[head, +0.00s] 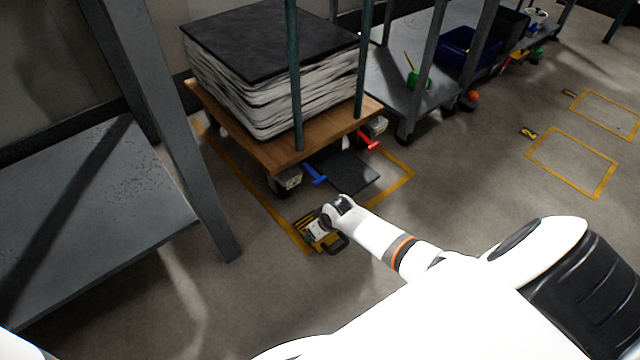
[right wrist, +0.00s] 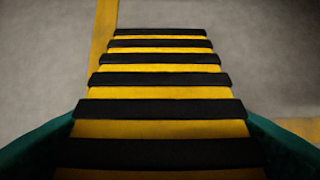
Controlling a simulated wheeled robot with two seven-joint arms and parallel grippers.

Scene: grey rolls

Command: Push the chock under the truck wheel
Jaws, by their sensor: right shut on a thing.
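The yellow-and-black striped chock (head: 324,246) is on or just above the floor, in front of the truck's near corner. My right gripper (head: 325,222) is shut on it. In the right wrist view the chock's ribbed slope (right wrist: 160,109) fills the middle, with a teal finger along each side. The truck (head: 270,153) has a wooden deck carrying a tall stack of grey-white sheets with a dark top. Its near wheel (head: 275,186) is a dark caster up and left of the chock, with a visible gap between them. My left gripper is out of view.
A blue pedal (head: 315,174) and a red pedal (head: 368,141) stick out below the deck, beside a dark mat (head: 345,173). Yellow floor lines (head: 262,200) frame the truck. A grey shelf (head: 90,210) stands left. Open floor lies to the right.

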